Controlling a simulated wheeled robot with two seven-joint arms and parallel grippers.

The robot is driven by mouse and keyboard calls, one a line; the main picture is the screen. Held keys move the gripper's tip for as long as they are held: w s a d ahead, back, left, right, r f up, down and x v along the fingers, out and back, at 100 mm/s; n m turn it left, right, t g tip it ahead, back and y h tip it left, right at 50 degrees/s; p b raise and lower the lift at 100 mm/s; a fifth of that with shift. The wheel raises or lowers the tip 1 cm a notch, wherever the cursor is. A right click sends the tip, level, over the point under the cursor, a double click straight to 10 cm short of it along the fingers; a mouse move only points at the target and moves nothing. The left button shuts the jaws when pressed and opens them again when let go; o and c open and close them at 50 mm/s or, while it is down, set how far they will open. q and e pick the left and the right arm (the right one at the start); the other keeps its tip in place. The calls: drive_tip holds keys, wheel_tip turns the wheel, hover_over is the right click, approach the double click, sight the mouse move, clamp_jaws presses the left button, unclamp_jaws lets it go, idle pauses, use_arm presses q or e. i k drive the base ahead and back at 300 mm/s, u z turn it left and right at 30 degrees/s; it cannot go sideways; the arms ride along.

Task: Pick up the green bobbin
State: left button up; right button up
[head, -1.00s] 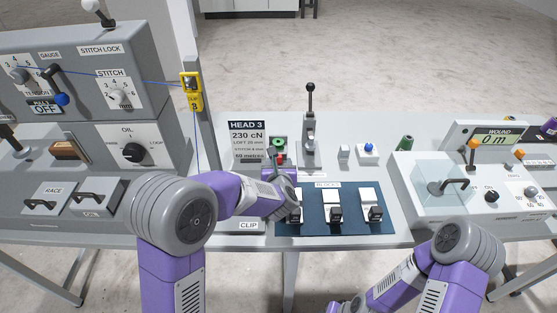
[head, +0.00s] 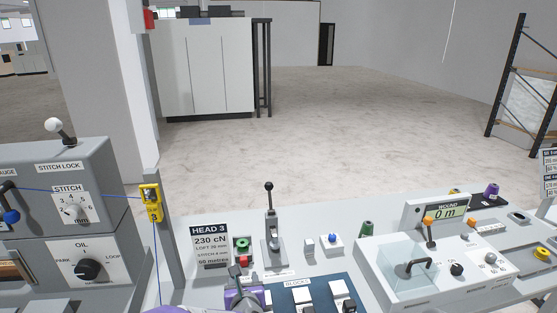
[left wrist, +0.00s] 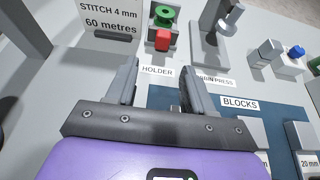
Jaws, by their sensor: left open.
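The green bobbin (head: 242,244) stands in a small holder with a red part (head: 242,261) in front of it, just right of the HEAD 3 sign. In the left wrist view the bobbin (left wrist: 163,14) is at the top, beyond the fingertips, with the red part (left wrist: 163,40) nearer to me. My left gripper (left wrist: 160,68) is open and empty, its two fingers apart and pointing toward the holder, short of the bobbin. In the head view the left gripper (head: 239,276) shows only partly at the bottom. My right gripper is out of view.
A lever press (head: 270,240) stands close to the right of the bobbin. The HEAD 3 sign (head: 210,245) is close on its left. The blue blocks mat (head: 290,283) lies in front.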

sight(242, 245)
drive_tip(key=k, duration=0.9)
